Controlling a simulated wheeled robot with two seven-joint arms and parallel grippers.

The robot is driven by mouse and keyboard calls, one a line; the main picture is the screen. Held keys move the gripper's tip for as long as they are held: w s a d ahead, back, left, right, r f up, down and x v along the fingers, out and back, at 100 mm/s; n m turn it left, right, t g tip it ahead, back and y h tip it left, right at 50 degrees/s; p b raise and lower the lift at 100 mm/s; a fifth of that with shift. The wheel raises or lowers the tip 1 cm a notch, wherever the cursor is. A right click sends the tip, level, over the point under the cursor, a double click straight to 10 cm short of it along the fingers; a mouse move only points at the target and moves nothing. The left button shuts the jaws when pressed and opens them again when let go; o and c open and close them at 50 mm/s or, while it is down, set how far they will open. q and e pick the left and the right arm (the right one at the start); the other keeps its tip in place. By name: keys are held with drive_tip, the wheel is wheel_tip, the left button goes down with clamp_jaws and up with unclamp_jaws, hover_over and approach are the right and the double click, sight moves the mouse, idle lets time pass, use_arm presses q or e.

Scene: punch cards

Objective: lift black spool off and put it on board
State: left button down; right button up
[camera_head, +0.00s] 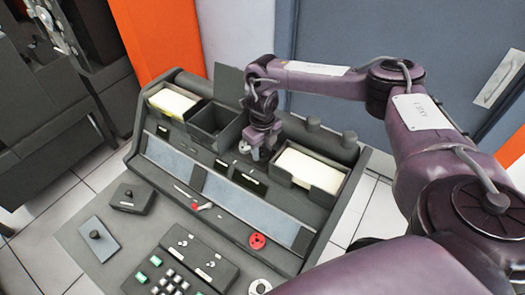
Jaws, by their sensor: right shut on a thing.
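My right gripper (254,153) reaches down onto the grey console (150,222), between the empty dark bin and the right card tray. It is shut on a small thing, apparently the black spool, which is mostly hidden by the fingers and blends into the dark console. I cannot tell whether it is clear of the surface. Two dark round knobs or spools (314,123) (349,139) stand on the console's back ledge, right of the gripper. Which surface is the board is not clear. My left gripper is not in view.
Card trays (172,103) (309,170) flank the dark bin (204,137). A thin dark panel (229,84) stands behind the bin. A red round knob (257,241), a red-and-white lever (203,206), a keypad (165,283) and two small plates with knobs (132,197) (99,240) lie in front.

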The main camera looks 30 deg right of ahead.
wheel_tip(320, 180, up, 6)
drive_tip(key=shift+f+b, duration=0.1)
drive_tip(key=shift+b, duration=0.5)
wheel_tip(320, 180, up, 13)
drive_tip(key=p, duration=0.4)
wheel_tip(320, 180, up, 5)
drive_tip(key=p, duration=0.5)
hover_over(262, 153)
drive_tip(key=shift+s+f, duration=0.15)
drive_tip(key=shift+s, duration=0.05)
